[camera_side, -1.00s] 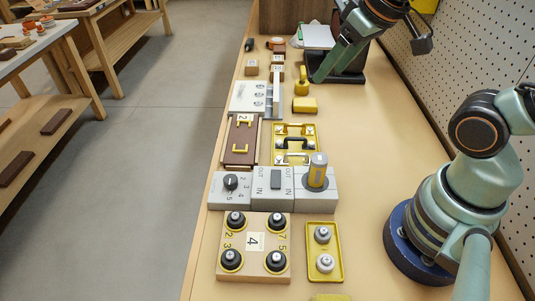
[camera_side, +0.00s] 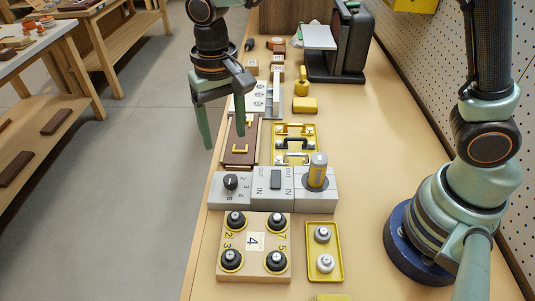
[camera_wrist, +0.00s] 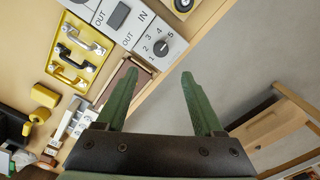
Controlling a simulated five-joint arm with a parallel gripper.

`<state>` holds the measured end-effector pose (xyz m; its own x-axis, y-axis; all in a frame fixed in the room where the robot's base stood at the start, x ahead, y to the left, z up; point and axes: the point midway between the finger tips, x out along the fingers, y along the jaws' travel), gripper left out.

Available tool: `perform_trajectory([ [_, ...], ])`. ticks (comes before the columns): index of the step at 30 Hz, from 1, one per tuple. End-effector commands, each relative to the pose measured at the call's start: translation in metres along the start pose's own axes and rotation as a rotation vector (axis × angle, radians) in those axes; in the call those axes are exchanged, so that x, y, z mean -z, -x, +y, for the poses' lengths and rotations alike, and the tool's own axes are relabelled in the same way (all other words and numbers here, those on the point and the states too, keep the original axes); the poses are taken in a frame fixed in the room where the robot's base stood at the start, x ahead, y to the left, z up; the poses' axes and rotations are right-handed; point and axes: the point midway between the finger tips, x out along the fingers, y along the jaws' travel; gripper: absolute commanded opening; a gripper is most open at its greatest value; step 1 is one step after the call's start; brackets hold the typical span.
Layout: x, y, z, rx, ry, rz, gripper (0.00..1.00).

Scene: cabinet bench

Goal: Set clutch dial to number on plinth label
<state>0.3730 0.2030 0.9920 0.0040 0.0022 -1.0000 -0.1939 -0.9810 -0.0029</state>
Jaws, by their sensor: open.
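The plinth label (camera_side: 255,241) is a white card reading 4 on a wooden plinth (camera_side: 255,276) that carries black knobs. My gripper (camera_side: 224,141) is open and empty, pointing down. In the side view it hangs above and behind the dial, near the brown panel. The wrist view shows its two green fingers (camera_wrist: 159,75) spread apart.
A grey block with an OUT/IN switch (camera_side: 275,180) and a block with a yellow-grey cylinder (camera_side: 317,170) adjoin the dial block. A brown panel (camera_side: 240,143) and yellow tray with handles (camera_side: 308,131) lie behind. The bench's left edge is close to the dial.

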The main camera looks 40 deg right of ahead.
Motion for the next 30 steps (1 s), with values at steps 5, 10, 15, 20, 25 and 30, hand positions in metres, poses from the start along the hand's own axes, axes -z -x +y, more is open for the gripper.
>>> perform_trajectory([
  [5, -0.001, -0.013, -0.002, -0.006, -0.002, -0.007, 0.69],
  [10, -0.001, -0.041, -0.001, -0.007, -0.002, -0.008, 0.69],
  [15, -0.002, -0.075, -0.001, -0.007, -0.002, -0.008, 0.69],
  [20, -0.002, -0.101, 0.0, -0.006, -0.001, -0.008, 0.69],
  [25, -0.001, -0.117, -0.001, -0.004, -0.001, -0.005, 0.69],
  [30, -0.001, -0.123, -0.001, -0.003, -0.001, -0.004, 0.69],
])
